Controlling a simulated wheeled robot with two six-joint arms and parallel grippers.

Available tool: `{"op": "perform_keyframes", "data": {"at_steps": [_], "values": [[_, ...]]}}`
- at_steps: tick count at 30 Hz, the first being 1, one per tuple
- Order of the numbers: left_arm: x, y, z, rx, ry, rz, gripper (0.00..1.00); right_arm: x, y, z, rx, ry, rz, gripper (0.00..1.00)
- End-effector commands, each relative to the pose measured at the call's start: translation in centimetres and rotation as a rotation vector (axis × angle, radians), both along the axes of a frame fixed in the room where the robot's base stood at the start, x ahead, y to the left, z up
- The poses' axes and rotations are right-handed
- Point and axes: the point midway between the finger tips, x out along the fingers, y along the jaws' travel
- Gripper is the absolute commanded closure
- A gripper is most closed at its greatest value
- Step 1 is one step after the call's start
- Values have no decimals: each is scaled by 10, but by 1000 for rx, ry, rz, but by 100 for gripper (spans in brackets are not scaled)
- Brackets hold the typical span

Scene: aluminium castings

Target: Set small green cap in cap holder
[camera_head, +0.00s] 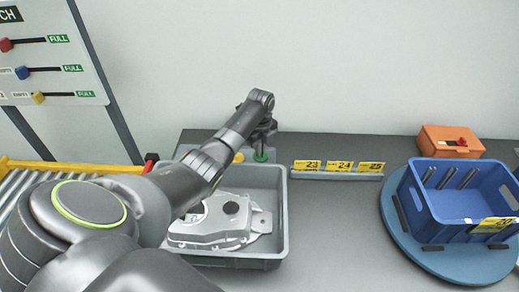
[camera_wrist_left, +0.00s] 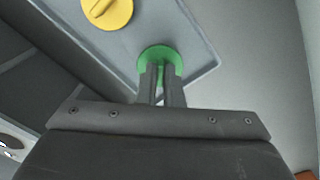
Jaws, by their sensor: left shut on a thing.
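My left gripper (camera_head: 262,148) is shut on the small green cap (camera_head: 261,156), behind the grey bin. In the left wrist view, the two fingertips (camera_wrist_left: 161,72) hold the round green cap (camera_wrist_left: 160,54) at its middle. The cap is over the right part of a shallow grey tray (camera_wrist_left: 146,22), which appears to be the cap holder. I cannot tell whether the cap touches the tray. A yellow cap (camera_wrist_left: 107,11) with a raised bar lies in the tray; it also shows in the head view (camera_head: 239,157). My right gripper is not in view.
A grey bin (camera_head: 283,215) holds an aluminium casting (camera_head: 215,222) under my left arm. A rail with yellow number tags (camera_head: 340,167) is to the right. A blue crate (camera_head: 450,205) stands on a blue round turntable (camera_head: 440,262), with an orange box (camera_head: 450,141) behind. The table between is clear.

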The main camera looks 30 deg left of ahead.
Motion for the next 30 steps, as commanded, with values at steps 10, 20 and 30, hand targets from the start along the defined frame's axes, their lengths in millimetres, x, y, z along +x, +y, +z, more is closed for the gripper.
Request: {"op": "perform_keyframes", "data": {"at_steps": [10,20,30], "values": [[0,0,-13,1,-1,0,100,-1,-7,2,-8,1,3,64],[0,0,-15,1,-1,0,72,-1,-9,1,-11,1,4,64],[0,0,-11,1,-1,0,72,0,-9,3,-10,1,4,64]]}}
